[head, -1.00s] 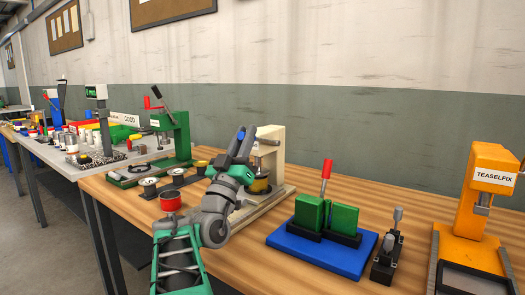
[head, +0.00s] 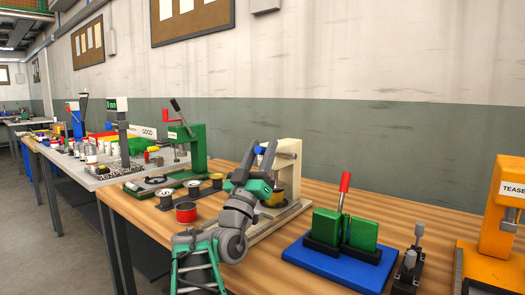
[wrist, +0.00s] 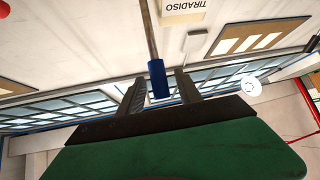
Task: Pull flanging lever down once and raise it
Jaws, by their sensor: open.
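The cream machine (head: 290,176) stands on the wooden bench, with a yellow-and-dark round part low at its front. Its lever, a grey rod with a blue grip, shows clearly in the wrist view (wrist: 158,80). In the head view only a bit of blue (head: 258,150) shows at my fingers. My gripper (head: 259,157) is at the upper left of the machine. In the wrist view its two dark fingers (wrist: 160,88) are apart, with the blue grip between them. I cannot tell whether either finger touches the grip. The lever's pivot is hidden.
A red tin (head: 186,212) stands left of my arm. A green press (head: 197,150) is farther left. To the right are a blue base (head: 338,262) with green blocks and a red-handled lever (head: 344,186), a small black clamp (head: 411,265) and an orange machine (head: 500,220).

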